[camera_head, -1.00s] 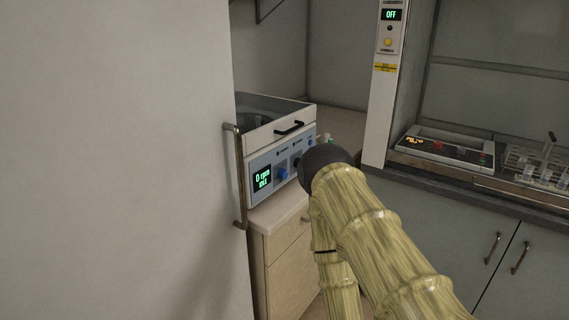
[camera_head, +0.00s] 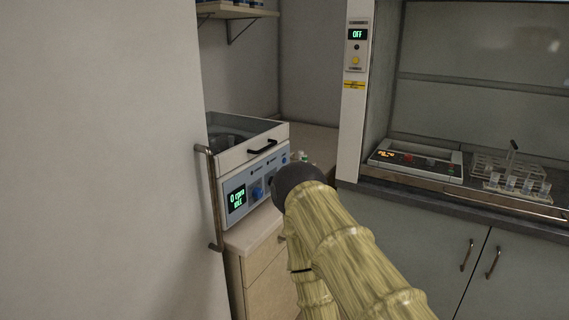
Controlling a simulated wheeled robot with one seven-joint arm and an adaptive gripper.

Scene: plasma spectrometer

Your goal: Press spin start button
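The centrifuge (camera_head: 229,192), a white and blue box, stands on a pale counter in the left-middle of the head view. Its green display (camera_head: 237,197) reads 0 rpm with a second line that looks like IDLE. A blue knob (camera_head: 257,191) sits right of the display, with small blue controls above and to the right. I cannot tell which control is the spin start button. My arm (camera_head: 345,255), tan with a dark rounded joint, covers the right end of the panel. My gripper does not show.
A wall or door panel (camera_head: 100,160) with a long handle (camera_head: 214,198) fills the left side, close to the centrifuge. At right, a fume hood with an OFF display (camera_head: 357,34) holds a red-buttoned device (camera_head: 415,160) and a tube rack (camera_head: 510,176). A shelf (camera_head: 237,10) hangs above.

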